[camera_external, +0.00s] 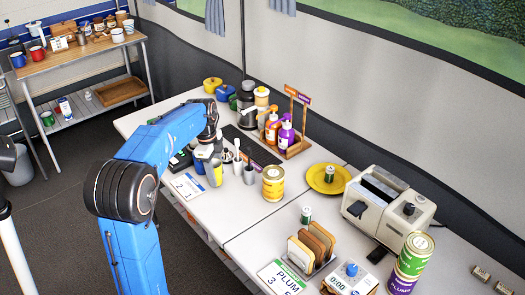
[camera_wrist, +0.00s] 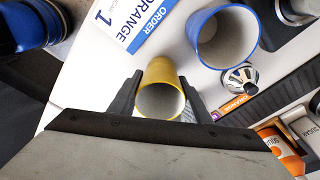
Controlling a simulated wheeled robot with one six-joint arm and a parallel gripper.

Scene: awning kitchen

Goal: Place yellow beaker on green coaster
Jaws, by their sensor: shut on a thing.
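The yellow beaker (camera_wrist: 157,72) is between the two fingers of my gripper (camera_wrist: 160,92) in the wrist view, with its open mouth facing the camera. My gripper is shut on it. In the external view the beaker (camera_external: 215,173) shows as a small yellowish cup below my wrist, at the near edge of the white table. I cannot tell whether its base touches the table. I cannot make out a green coaster in either view.
A blue-rimmed cup (camera_wrist: 223,38) stands close to the beaker. An order card (camera_external: 187,186) lies at the table edge. Grey cups, a yellow can (camera_external: 273,183) and a bottle caddy (camera_external: 297,146) stand to the right. A yellow plate (camera_external: 318,179) lies farther right.

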